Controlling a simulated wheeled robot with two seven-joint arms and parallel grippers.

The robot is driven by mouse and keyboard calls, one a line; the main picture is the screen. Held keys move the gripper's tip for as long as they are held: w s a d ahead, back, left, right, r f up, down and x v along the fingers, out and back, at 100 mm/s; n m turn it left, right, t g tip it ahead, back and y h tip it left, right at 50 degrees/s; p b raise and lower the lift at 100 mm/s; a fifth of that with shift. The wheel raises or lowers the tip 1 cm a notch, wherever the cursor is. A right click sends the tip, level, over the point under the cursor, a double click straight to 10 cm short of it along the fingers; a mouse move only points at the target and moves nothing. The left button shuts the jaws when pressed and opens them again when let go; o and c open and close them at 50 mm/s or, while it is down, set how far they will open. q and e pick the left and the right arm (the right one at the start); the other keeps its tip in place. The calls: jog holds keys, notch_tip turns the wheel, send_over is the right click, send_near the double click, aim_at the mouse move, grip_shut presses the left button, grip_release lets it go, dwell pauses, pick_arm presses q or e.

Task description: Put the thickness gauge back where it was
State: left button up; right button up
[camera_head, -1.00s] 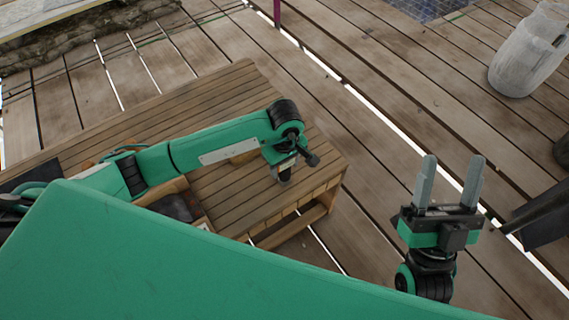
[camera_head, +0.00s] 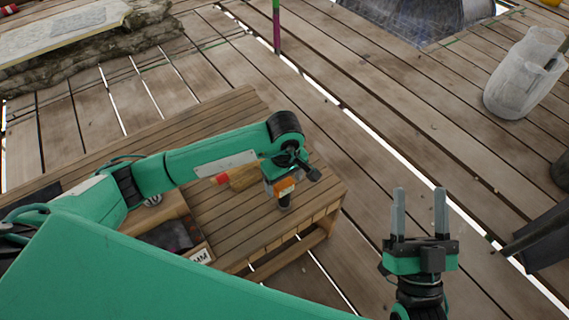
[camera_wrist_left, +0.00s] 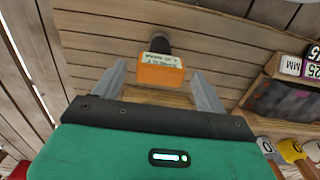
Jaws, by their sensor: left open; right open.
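A small orange block with a pale printed label (camera_wrist_left: 161,70), which looks like the thickness gauge, shows in the left wrist view with a dark round part behind it. It also shows in the head view as an orange patch (camera_head: 286,187) over the bench's right end. My left gripper (camera_wrist_left: 157,78) is open, with one finger on each side of the orange block. I cannot tell whether the fingers touch it. In the head view my left gripper (camera_head: 277,178) points down over the bench, its fingers mostly hidden. My right gripper (camera_head: 419,212) is open and empty, right of the bench.
The slatted wooden bench (camera_head: 225,115) holds an open box with an "MM" label (camera_head: 200,256) and a wooden piece with a red end (camera_head: 240,177). Labelled blocks (camera_wrist_left: 292,65) show in the left wrist view. A grey-white container (camera_head: 522,75) stands on the plank floor.

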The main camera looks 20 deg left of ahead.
pick_arm(q)
notch_tip(320, 180, up, 7)
jog(key=shift+f+p, duration=0.1)
jog(key=shift+p, duration=0.4)
pick_arm(e)
notch_tip(320, 180, down, 6)
jog(key=a+g, duration=0.2)
jog(key=g, duration=0.2)
jog(key=shift+f, duration=0.1)
